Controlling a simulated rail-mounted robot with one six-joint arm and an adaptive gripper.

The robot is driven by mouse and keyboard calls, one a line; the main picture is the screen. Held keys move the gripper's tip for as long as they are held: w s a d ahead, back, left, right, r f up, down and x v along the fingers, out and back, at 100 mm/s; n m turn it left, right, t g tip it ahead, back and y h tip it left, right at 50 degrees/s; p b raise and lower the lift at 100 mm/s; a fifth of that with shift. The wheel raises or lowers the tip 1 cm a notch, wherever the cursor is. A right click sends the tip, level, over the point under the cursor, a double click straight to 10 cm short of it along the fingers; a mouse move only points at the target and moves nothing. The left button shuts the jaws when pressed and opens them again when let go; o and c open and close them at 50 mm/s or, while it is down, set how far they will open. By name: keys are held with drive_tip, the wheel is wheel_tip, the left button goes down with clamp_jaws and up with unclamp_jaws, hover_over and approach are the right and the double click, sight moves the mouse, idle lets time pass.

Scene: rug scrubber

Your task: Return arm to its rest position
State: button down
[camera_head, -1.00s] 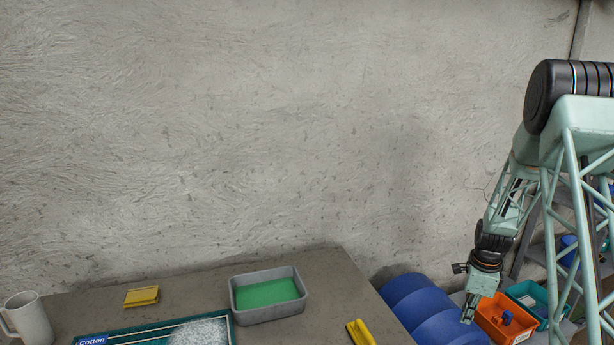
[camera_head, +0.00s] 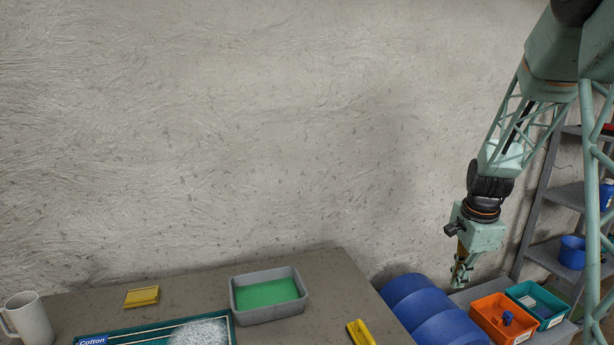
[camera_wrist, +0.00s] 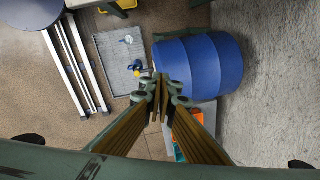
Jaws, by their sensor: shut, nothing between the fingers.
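My gripper (camera_head: 459,284) hangs from my arm at the right of the head view, pointing down. It is clear of the table, in front of the wall and just above and right of the blue barrel. In the wrist view my gripper (camera_wrist: 158,84) has its fingertips together, with nothing between them. Nothing touches it in either view.
The table holds a grey tub (camera_head: 268,312) of green liquid, yellow tools (camera_head: 142,296), a white mug (camera_head: 28,318) and a Cotton tray (camera_head: 92,340). Orange (camera_head: 500,322) and teal bins (camera_head: 540,302) sit by a shelf (camera_head: 565,195).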

drive_tip(key=s+a+r+n+t, duration=0.1)
drive_tip(key=s+a+r+n, duration=0.3)
drive_tip(key=s+a+r, duration=0.5)
drive_tip(key=s+a+r+n, duration=0.55)
drive_tip(key=s+r, duration=0.45)
drive_tip(key=r, duration=0.2)
drive_tip(key=s+a+r+n, duration=0.1)
drive_tip(key=s+a+n, duration=0.1)
drive_tip(key=s, duration=0.6)
drive_tip(key=s+a+r+n, duration=0.2)
drive_tip(key=s+a+n, duration=0.1)
drive_tip(key=s, duration=0.6)
drive_tip(key=s+a+r+n+t, duration=0.1)
drive_tip(key=s+a+n, duration=0.1)
drive_tip(key=s, duration=0.6)
drive_tip(key=shift+s+a+r+n+y, duration=0.3)
drive_tip(key=shift+a+n, duration=0.1)
drive_tip(key=shift+n, duration=0.25)
